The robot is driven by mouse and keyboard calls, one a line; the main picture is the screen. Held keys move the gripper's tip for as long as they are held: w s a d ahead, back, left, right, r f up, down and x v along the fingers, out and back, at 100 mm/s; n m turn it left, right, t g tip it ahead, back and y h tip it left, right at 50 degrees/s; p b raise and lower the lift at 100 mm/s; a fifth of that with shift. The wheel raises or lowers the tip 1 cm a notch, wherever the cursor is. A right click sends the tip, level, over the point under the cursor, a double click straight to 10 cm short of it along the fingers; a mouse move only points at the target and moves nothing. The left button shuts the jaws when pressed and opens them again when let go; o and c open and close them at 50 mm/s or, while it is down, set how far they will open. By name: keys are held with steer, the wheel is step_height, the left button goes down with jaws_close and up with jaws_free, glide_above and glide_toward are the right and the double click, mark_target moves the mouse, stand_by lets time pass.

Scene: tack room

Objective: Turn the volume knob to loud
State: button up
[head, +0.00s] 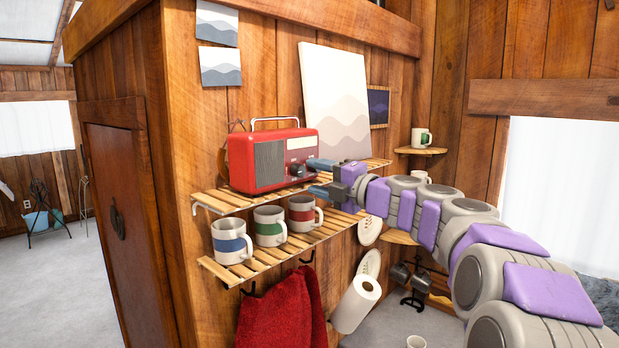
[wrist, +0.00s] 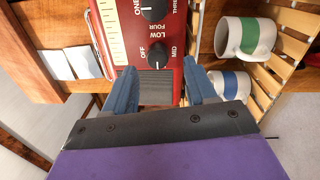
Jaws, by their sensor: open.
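The red radio (head: 268,160) stands on the upper slatted shelf, its front facing right toward my gripper (head: 318,177). In the wrist view the radio's red face (wrist: 172,78) has two dark round knobs. The nearer knob (wrist: 157,54) has OFF, LOW and MID printed around it. The farther knob (wrist: 153,6), cut by the top edge, has ONE, THREE and FOUR around it. My gripper is open in the wrist view (wrist: 160,88). Its blue fingers are spread below the nearer knob, with no grip on it.
White mugs with blue (head: 232,243), green (head: 270,226) and red (head: 304,213) bands stand on the lower slatted shelf (head: 330,229). A pale picture panel (head: 335,95) stands behind the radio. A red towel (head: 283,310) and paper roll (head: 356,303) hang below.

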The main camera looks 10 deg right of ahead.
steer(key=v, duration=1.4)
steer(key=shift+d+b, duration=0.2)
steer(key=shift+b, duration=0.1)
steer(key=shift+f, duration=0.1)
